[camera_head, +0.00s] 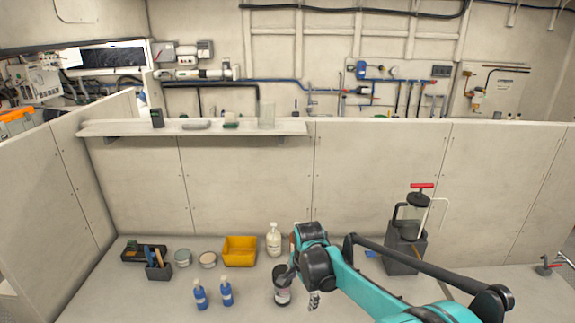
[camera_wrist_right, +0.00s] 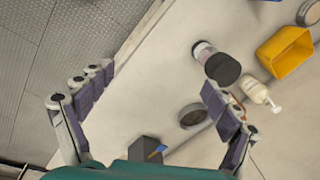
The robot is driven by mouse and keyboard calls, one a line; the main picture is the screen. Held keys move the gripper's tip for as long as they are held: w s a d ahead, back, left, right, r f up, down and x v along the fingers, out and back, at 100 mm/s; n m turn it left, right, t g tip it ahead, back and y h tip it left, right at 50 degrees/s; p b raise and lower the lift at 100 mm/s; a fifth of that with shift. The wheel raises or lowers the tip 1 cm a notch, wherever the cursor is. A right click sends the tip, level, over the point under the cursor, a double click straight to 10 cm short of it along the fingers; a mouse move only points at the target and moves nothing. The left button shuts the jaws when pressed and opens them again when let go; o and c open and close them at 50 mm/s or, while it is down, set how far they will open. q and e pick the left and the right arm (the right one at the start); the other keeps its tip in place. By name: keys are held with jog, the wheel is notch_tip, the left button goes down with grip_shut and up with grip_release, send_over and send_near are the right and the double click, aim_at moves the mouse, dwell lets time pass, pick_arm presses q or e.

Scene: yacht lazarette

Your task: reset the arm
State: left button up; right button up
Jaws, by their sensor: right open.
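My teal right arm reaches in from the right in the head view, with its gripper (camera_head: 301,287) low over the counter, beside a dark jar with a pale label (camera_head: 282,291). In the right wrist view the gripper (camera_wrist_right: 156,88) has its fingers spread wide, with nothing between them. The dark jar (camera_wrist_right: 222,68) stands beyond the right finger there, apart from it. The left finger hangs over the grey grated floor side. My left gripper is in neither view.
The counter (camera_head: 130,300) holds a white pump bottle (camera_head: 273,241), a yellow bin (camera_head: 240,252), two blue bottles (camera_head: 200,296), two round tins (camera_head: 183,257) and a dark tool holder (camera_head: 158,272). A pump device stands on a grey block (camera_head: 405,256) at right. A shelf (camera_head: 200,128) runs behind.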

jog(key=s+d+f+n+t+b, duration=0.1)
jog(key=s+d+n+b, duration=0.25)
jog(key=s+b, duration=0.2)
jog(key=s+d+f+n+t+b, duration=0.1)
jog(key=s+d+n+t+b, duration=0.15)
jog(key=s+d+b, duration=0.35)
jog(key=s+d+f+n+t+b, duration=0.1)
jog(key=s+d+f+n+b, duration=0.1)
jog(key=s+f, duration=0.3)
jog(key=s+d+f+n+t+b, duration=0.1)
jog(key=s+f+n+b, duration=0.3)
jog(key=s, duration=0.4)
jog(key=shift+d+f+b, duration=0.5)
jog(key=shift+d+f, duration=0.05)
jog(key=shift+f, duration=0.1)
